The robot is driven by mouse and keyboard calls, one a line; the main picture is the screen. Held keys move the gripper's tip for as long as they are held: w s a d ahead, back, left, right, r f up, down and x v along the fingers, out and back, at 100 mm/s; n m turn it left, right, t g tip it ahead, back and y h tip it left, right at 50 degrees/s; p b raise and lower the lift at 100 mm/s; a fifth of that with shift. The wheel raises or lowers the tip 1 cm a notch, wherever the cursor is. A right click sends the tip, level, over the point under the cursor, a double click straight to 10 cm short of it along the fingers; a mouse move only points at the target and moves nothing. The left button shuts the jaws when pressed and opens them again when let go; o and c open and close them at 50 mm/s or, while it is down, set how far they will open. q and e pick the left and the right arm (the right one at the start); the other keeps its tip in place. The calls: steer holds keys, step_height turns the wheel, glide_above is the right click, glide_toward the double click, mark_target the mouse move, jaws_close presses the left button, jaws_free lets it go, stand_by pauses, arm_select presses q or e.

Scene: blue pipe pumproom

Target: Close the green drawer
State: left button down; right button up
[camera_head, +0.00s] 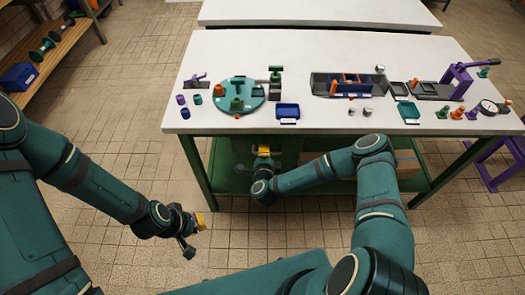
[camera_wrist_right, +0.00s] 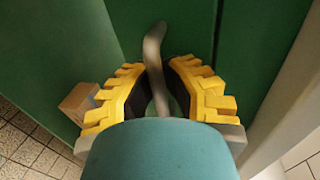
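The green drawer (camera_head: 232,158) is under the left part of the white-topped workbench, partly hidden by the bench top and my right arm. In the right wrist view its green face (camera_wrist_right: 235,28) fills much of the picture, with a bent grey handle (camera_wrist_right: 154,50) standing out from it. How far the drawer is open cannot be told. My right gripper (camera_wrist_right: 157,72) has its yellow fingers on both sides of the handle, with the black pads close against it. My left gripper (camera_head: 196,232) is low over the tiled floor, away from the bench; its finger opening is unclear.
The workbench (camera_head: 300,55) carries a teal round plate (camera_head: 222,101), a blue tray (camera_head: 288,111) and several small parts. A cardboard box (camera_wrist_right: 82,101) shows at the left of the wrist view. A purple stool (camera_head: 490,165) stands at the right. The front floor is clear.

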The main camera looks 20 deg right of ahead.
steer(key=o, duration=0.4)
steer(key=shift+s+r, duration=0.1)
steer(key=shift+s, duration=0.1)
steer(key=shift+s, duration=0.15)
steer(key=v, duration=1.1)
steer(key=shift+s+a, duration=0.2)
steer(key=shift+s, duration=0.15)
steer(key=s+a+f+n+g+y, duration=0.15)
steer(key=a+n+g+y, duration=0.5)
steer(key=n, duration=0.65)
steer(key=s+d+r+n+g, duration=0.1)
steer(key=s+n+g, duration=0.1)
steer(key=s, duration=0.1)
steer(key=s+d+r+n+g+y, duration=0.1)
steer(key=s+n+g, duration=0.1)
steer(key=s, duration=0.2)
steer(key=s+r+n+g, duration=0.2)
steer(key=s, duration=0.1)
steer(key=shift+s+d+n+g+y, duration=0.2)
steer(key=shift+d+n+g+y, duration=0.1)
steer(key=shift+d+g, duration=0.1)
